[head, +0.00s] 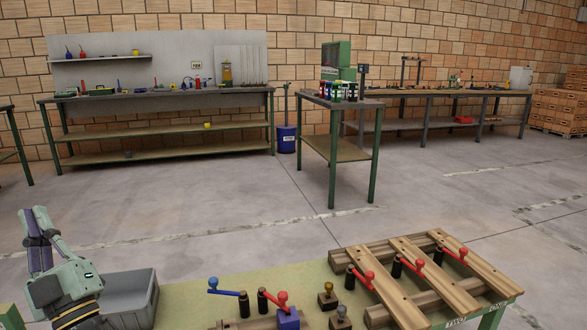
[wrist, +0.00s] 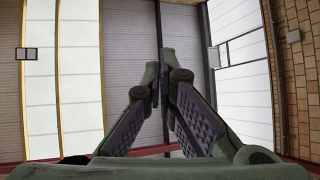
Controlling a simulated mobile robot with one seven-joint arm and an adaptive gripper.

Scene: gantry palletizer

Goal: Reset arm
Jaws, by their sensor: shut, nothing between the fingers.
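My gripper (head: 37,214) is at the lower left of the head view, raised beside the grey bin with its fingers pointing up. In the wrist view my gripper (wrist: 162,60) has its two fingertips together with nothing between them. The wrist camera faces a wall of shutter and pale window panels, well away from the work surface. The rest of my arm is mostly cut off by the frame's lower left corner.
A grey bin (head: 139,290) stands right of my gripper. Workbenches (head: 155,98) line the brick wall. The floor (head: 200,212) between is clear.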

